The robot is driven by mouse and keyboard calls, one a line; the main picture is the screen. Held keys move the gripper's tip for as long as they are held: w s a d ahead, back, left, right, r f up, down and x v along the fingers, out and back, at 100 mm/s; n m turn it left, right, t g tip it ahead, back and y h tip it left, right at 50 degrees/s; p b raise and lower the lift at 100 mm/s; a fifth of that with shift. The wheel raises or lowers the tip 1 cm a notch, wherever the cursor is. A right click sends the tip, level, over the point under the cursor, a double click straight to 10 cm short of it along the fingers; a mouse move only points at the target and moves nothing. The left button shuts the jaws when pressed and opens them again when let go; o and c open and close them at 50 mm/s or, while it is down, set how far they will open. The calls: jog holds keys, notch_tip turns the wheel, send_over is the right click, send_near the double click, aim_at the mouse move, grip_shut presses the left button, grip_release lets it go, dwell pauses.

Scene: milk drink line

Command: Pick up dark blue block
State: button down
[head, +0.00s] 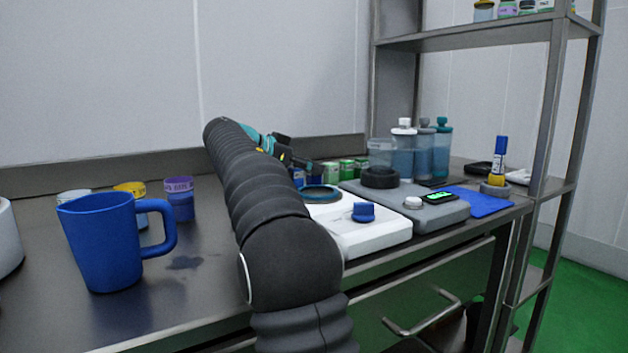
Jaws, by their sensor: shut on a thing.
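My gripper (303,165) is at the back of the steel bench, partly hidden behind my own black-sleeved arm. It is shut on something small. A dark blue patch (298,177) shows right at its fingers and looks like the dark blue block. Its shape is mostly hidden by the arm, and I cannot tell whether it touches the bench.
A blue jug (103,245) and several small cups stand at left. Right of my arm are a white device (375,237) with a blue knob (363,211), a grey scale (450,213), green-labelled jars (346,168) and bottles (441,150). A steel rack (553,100) stands at right.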

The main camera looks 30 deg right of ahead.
jog(key=shift+r, duration=0.15)
notch_tip(320, 180, up, 10)
jog(key=p, duration=0.3)
jog(key=shift+s, duration=0.1)
